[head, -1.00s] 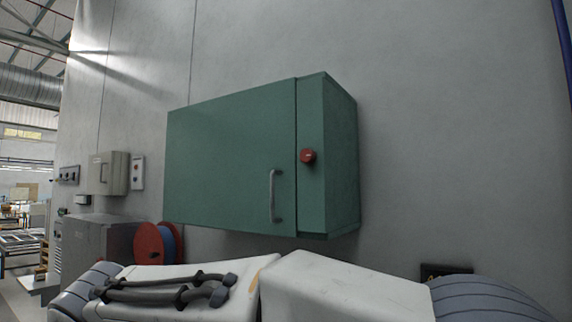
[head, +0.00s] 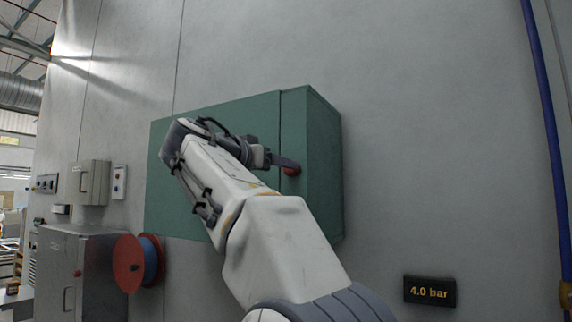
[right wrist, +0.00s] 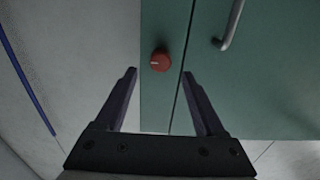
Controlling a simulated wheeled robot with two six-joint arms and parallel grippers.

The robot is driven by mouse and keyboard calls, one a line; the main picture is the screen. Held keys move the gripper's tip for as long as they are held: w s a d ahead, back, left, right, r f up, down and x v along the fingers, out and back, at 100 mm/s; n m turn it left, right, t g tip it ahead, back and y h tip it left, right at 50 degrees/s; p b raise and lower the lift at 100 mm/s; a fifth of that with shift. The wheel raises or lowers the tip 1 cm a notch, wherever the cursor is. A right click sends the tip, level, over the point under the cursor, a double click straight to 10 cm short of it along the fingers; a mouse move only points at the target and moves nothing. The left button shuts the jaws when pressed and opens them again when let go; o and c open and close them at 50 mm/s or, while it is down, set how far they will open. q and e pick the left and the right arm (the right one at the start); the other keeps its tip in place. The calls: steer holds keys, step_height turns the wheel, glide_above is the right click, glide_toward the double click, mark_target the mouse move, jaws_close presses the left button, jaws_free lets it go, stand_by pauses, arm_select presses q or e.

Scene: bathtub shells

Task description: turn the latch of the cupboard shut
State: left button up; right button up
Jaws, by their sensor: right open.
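The green cupboard (head: 318,150) hangs on the wall, and its door looks closed against the frame. Its latch, a round red knob (head: 291,171), is partly covered by my right gripper (head: 286,163) in the head view. In the right wrist view the red knob (right wrist: 160,61) shows whole, with a short pale mark on its face. My right gripper (right wrist: 158,75) is open and empty. The knob appears beyond the fingertips, between their lines and nearer the left finger; I see no contact. The grey door handle (right wrist: 231,24) is at the upper right. My left gripper is not in view.
A red and blue reel (head: 130,263) and a grey cabinet (head: 85,265) stand at lower left. Small wall boxes (head: 90,182) are above them. A "4.0 bar" display (head: 430,291) and a blue pipe (head: 548,130) are on the right. The wall between is bare.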

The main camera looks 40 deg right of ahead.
steer(key=p+x, duration=0.1)
steer(key=x, duration=0.4)
steer(key=shift+w+d+p, duration=0.2)
steer(key=shift+d+p, duration=0.1)
steer(key=shift+p, duration=0.1)
jaws_close()
